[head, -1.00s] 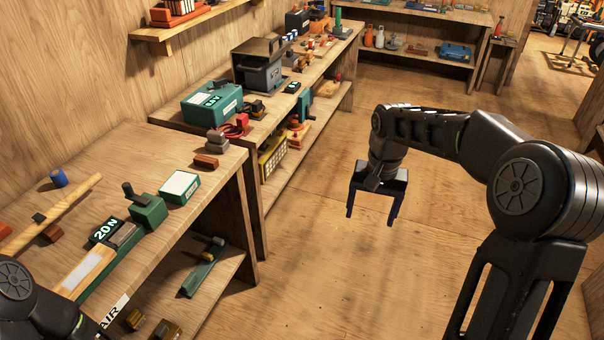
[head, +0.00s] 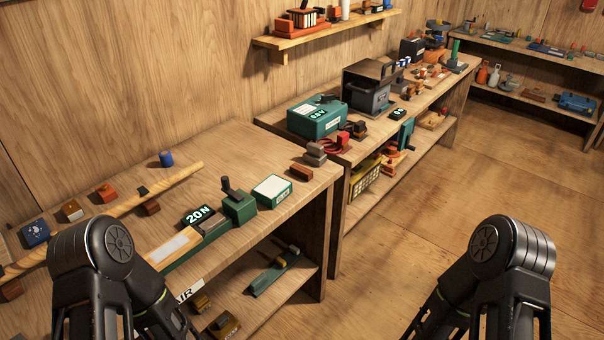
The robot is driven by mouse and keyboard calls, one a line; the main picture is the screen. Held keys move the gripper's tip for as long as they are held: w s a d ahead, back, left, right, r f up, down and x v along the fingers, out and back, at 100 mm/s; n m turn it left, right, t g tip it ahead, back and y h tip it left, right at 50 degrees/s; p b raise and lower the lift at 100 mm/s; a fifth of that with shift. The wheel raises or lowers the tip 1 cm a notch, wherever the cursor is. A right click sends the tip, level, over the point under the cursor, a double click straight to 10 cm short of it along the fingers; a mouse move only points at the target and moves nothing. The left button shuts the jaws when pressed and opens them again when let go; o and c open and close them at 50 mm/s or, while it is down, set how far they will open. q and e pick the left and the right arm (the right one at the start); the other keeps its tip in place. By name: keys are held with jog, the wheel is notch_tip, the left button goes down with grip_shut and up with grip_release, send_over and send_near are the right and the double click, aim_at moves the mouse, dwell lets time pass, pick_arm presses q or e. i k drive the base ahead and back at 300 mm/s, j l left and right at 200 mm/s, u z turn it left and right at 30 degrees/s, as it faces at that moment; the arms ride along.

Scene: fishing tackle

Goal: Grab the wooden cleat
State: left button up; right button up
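I cannot tell for certain which thing is the wooden cleat. Small brown blocks that could be it lie on the near workbench (head: 232,160). One reddish-brown block (head: 302,172) is near its right end, beside a stack of grey-brown blocks (head: 315,153). Only upper parts of my two arms show at the bottom left and bottom right. Both grippers are outside the view.
A green device (head: 238,207) with a "20 N" display (head: 198,216) and a green-white box (head: 272,191) stand on the near bench. A second bench beyond holds a green case (head: 317,118). A lower shelf (head: 262,295) is underneath. The floor (head: 440,205) at right is open.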

aim_at(301, 172)
jog(key=i+l+u, duration=0.1)
jog(key=l, duration=0.3)
jog(key=i+l+u, duration=0.15)
jog(key=i+l, duration=0.2)
jog(key=i+l+u, duration=0.1)
jog(key=l, duration=0.45)
jog(key=i+l+u, duration=0.15)
jog(key=l, duration=0.35)
jog(key=i+l+u, duration=0.1)
jog(key=l, duration=0.4)
jog(key=i+l+u, duration=0.15)
jog(key=l, duration=0.35)
jog(key=i+l+u, duration=0.1)
jog(key=l, duration=0.4)
jog(key=i+l+u, duration=0.15)
jog(key=l, duration=0.4)
